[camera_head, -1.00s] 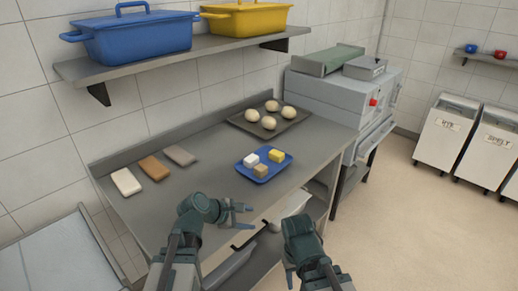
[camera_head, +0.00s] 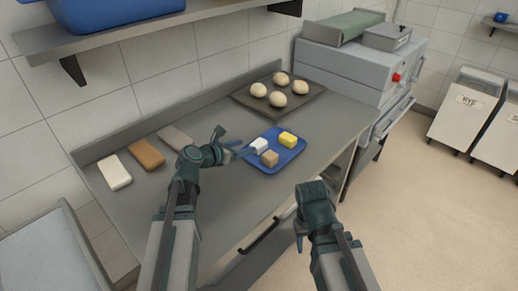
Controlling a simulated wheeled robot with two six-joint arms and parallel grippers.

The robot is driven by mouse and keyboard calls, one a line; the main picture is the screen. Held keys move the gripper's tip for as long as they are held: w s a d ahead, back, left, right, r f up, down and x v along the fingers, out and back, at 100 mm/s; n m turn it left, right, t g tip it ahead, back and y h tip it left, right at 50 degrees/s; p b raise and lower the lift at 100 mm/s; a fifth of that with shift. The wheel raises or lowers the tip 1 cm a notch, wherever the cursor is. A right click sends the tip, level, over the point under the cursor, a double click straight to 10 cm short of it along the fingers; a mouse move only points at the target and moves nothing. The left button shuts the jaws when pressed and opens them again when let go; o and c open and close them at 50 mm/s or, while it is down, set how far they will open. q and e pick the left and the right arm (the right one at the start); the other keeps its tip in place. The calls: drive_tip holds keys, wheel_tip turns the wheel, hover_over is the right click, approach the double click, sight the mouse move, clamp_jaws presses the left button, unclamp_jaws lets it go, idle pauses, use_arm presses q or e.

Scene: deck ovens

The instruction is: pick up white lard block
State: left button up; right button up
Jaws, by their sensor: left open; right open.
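A white block (camera_head: 259,145) lies on a blue tray (camera_head: 291,155) on the steel counter, at the tray's left side. A yellow block (camera_head: 288,139) and a tan-brown block (camera_head: 269,158) lie on the same tray. My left gripper (camera_head: 233,145) is open just left of the white block, one finger reaching close to it; I cannot tell whether they touch. My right gripper (camera_head: 300,236) is low in front of the counter's front edge, pointing down and away from the tray. Its fingers are mostly hidden.
A dark baking tray (camera_head: 249,101) with several dough balls stands behind the blue tray. A white slab (camera_head: 115,172), a brown slab (camera_head: 145,153) and a grey slab (camera_head: 175,137) lie at the left. A shelf (camera_head: 150,43) hangs above the counter. A grey oven (camera_head: 355,75) stands at the right.

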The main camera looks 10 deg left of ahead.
sight(259, 142)
use_arm(q)
drive_tip(key=shift+b+x, duration=0.6)
drive_tip(key=shift+x, duration=1.7)
drive_tip(key=shift+w, duration=0.1)
drive_tip(key=b+x, duration=0.2)
drive_tip(key=x, duration=0.2)
drive_tip(key=shift+w+f, duration=0.1)
drive_tip(key=shift+w, duration=0.05)
drive_tip(key=shift+w+d+f, duration=0.1)
drive_tip(key=shift+w+d, duration=0.15)
drive_tip(key=shift+w, duration=0.05)
clamp_jaws()
